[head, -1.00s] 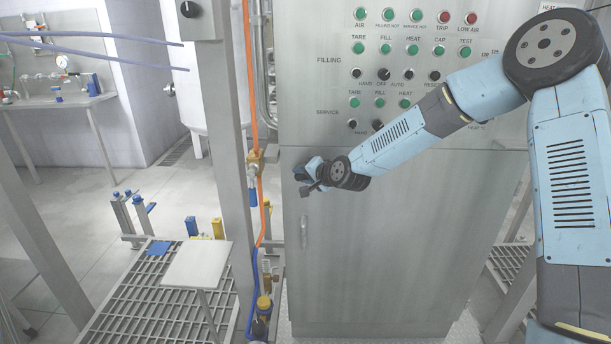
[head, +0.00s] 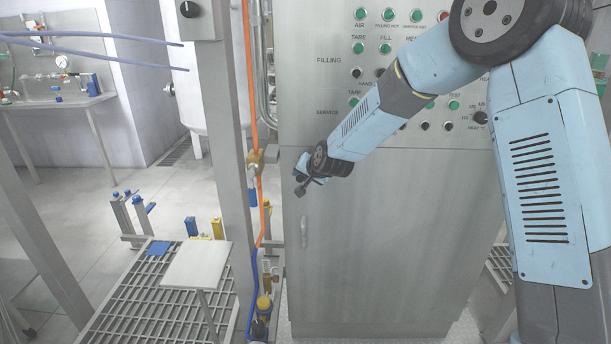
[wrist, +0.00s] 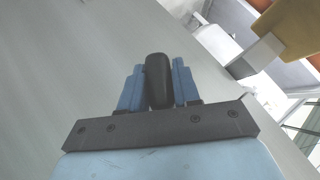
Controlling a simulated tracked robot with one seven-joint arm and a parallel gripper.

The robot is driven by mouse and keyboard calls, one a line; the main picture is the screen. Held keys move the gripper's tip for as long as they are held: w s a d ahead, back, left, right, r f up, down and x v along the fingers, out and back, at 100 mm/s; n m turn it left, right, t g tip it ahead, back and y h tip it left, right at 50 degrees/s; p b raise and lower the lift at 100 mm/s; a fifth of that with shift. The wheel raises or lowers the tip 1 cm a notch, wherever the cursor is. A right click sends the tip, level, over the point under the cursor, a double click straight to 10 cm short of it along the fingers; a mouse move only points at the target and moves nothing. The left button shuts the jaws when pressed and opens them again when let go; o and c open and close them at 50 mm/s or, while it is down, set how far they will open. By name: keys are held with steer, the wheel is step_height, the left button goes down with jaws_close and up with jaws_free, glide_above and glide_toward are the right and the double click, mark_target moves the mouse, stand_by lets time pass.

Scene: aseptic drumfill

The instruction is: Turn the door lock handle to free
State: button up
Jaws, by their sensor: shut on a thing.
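The door lock handle (wrist: 158,80) is a dark, rounded lever. In the wrist view it stands between the two blue fingers of my gripper (wrist: 159,85), which is shut on it. In the head view my gripper (head: 301,174) is at the upper left edge of the grey cabinet door (head: 390,240), just below the control panel. The handle is too small and too covered by the gripper there to read its angle.
A vertical door pull (head: 304,231) is below my gripper. The control panel (head: 335,85) with lamps and knobs is above, partly hidden by my arm. A post (head: 225,130) and an orange hose (head: 250,90) stand close to the left.

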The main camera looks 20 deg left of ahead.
steer(key=shift+s+f+n+h, duration=0.1)
steer(key=shift+f+n+h, duration=0.2)
steer(key=shift+h, duration=0.35)
steer(key=shift+s+f+n+h, duration=0.1)
steer(key=shift+n+h, duration=0.3)
steer(key=shift+h, duration=0.25)
steer(key=shift+w+d+r+n+t+h, duration=0.1)
steer(key=shift+n+t+h, duration=0.2)
steer(key=shift+h, duration=0.4)
steer(key=shift+w+r+n+t+h, duration=0.1)
steer(key=shift+n+h, duration=0.3)
steer(key=shift+h, duration=0.3)
steer(key=o, duration=1)
steer(key=shift+c, duration=0.2)
steer(key=shift+r, duration=0.15)
steer(key=shift+s+r, duration=0.15)
steer(key=shift+s, duration=0.1)
steer(key=v, duration=1.3)
steer(key=shift+d, duration=0.1)
